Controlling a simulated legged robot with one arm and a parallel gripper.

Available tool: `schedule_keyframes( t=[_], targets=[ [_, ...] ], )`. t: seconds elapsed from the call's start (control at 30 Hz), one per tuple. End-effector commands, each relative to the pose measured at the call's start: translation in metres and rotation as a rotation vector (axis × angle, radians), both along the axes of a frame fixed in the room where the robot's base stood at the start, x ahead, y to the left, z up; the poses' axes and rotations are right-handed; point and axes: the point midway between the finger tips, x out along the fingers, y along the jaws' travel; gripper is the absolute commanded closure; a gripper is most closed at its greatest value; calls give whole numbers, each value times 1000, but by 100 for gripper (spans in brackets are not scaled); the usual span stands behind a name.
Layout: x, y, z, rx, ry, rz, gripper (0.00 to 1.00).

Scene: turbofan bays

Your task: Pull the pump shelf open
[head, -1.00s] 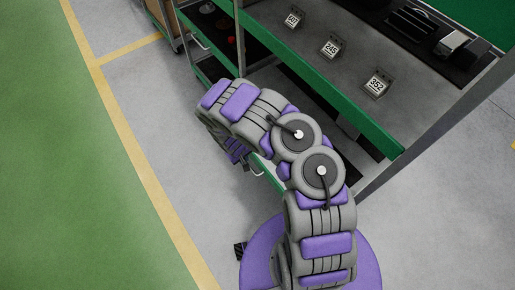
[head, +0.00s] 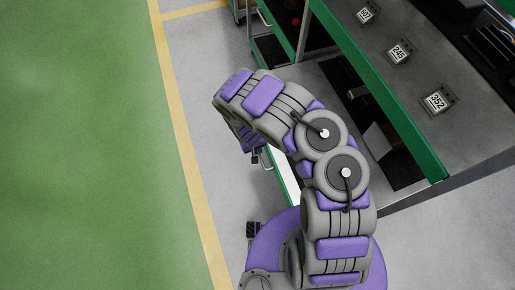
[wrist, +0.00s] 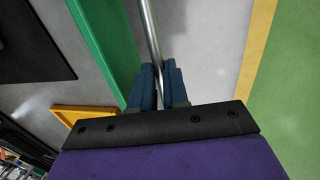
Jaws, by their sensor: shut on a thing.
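In the wrist view my gripper (wrist: 159,70) is shut around a straight metal bar handle (wrist: 150,28). The handle runs alongside the green front edge (wrist: 104,40) of a grey shelf (wrist: 82,82), with a gap between them. A dark panel and a yellow-edged piece show on that shelf side. In the head view, a lower shelf (head: 322,84) with dark inlays and a pale object shows below the upper green rail; part of its front (head: 284,168) shows beside my arm. My arm hides the gripped handle there. I cannot tell which shelf is the pump shelf.
The upper shelf (head: 415,60) carries several numbered tags, including 245 (head: 400,52) and 352 (head: 438,100). Its green rail (head: 385,90) lies close to my arm. Another bay stands at the top. Clear grey floor (head: 205,100), a yellow line and green floor lie left.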

Motion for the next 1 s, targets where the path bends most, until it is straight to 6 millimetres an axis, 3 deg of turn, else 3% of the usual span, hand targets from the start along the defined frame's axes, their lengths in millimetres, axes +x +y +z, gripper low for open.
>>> schedule_keyframes(
  t=[0.07, 0.1, 0.33, 0.67, 1.0],
  targets=[
    [1, 1, 0, 2, -3, 1, 100],
    [1, 1, 0, 2, -3, 1, 82],
    [1, 1, 0, 1, -2, 0, 60],
    [0, 1, 6, 1, -2, 1, 60],
    [-4, 13, 69, 0, -3, 1, 60]
  ],
)
